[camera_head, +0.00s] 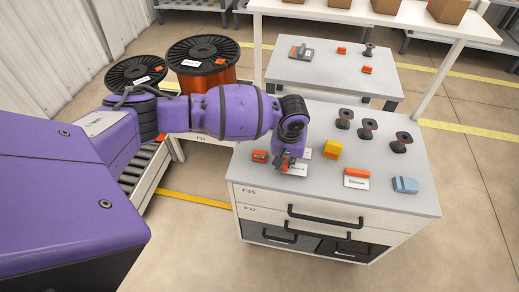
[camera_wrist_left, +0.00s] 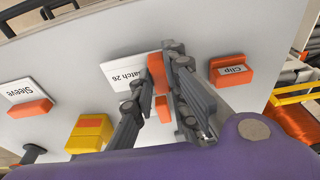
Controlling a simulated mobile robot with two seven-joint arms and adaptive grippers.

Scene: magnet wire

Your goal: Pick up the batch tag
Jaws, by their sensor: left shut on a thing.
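The batch tag (camera_wrist_left: 122,76) is a white card lettered "atch 26", its first letter unseen, with an orange part (camera_wrist_left: 156,68) at its edge. In the head view its white card (camera_head: 297,169) shows just under my left gripper (camera_head: 288,160). In the left wrist view my left gripper (camera_wrist_left: 158,100) is shut on the tag's orange part, one finger on each side. The tag is over the grey top of a drawer cabinet (camera_head: 320,187); I cannot tell whether it touches that top. My right gripper is out of view.
An orange block labelled Clip (camera_wrist_left: 232,72) sits close to the gripper. A yellow block (camera_head: 332,149), an orange block labelled Sleeve (camera_wrist_left: 30,107), a blue block (camera_head: 404,185) and several small spools (camera_head: 367,129) stand on the cabinet. Large wire reels (camera_head: 203,65) stand behind my arm.

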